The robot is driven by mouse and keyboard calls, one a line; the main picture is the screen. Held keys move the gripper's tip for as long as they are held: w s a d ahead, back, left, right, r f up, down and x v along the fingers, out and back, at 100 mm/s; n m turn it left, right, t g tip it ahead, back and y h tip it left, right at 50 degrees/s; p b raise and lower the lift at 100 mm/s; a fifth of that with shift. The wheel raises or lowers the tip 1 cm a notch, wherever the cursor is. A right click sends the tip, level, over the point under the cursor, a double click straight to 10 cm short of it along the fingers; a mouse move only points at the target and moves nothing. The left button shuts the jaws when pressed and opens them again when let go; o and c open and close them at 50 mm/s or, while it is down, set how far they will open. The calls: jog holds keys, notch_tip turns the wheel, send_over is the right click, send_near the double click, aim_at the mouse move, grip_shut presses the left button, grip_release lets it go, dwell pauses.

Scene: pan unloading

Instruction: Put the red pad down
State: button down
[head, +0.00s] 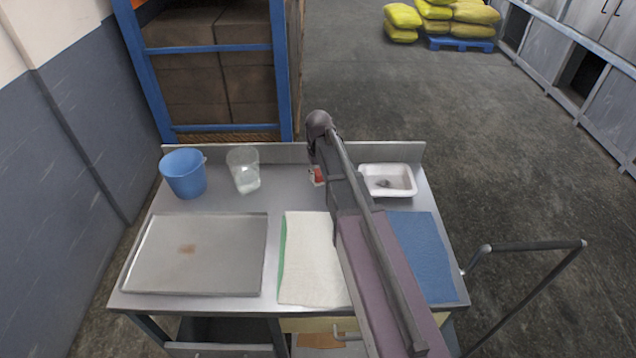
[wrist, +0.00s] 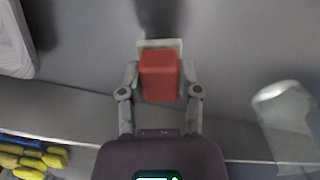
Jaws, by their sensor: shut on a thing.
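The red pad (wrist: 160,76) is a small block held between the two fingers of my gripper (wrist: 159,82) in the wrist view. A pale square edge shows behind the pad; I cannot tell whether it is part of it. In the head view a bit of the red pad (head: 319,176) shows beside my arm, over the back middle of the metal table (head: 215,203). My arm hides most of it and my fingers there. I cannot tell whether the pad touches the table. A metal pan (head: 210,265) with a brown spot lies at the table's front left.
A blue bucket (head: 184,174) and a clear cup (head: 243,170) stand at the back left. A white tray (head: 400,177) with a dark spot or object inside is at the back right. A white cloth (head: 308,260) and a blue cloth (head: 425,255) lie in front. A raised lip (head: 290,151) runs along the back.

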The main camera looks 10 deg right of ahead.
aim_at(319, 182)
jog(key=shift+f+b, duration=1.5)
jog(key=shift+f, duration=0.25)
jog(key=shift+f, duration=0.15)
jog(key=shift+c, duration=1.5)
grip_release()
notch_tip(319, 182, up, 12)
jog(key=p, duration=1.2)
jog(key=shift+s, duration=0.15)
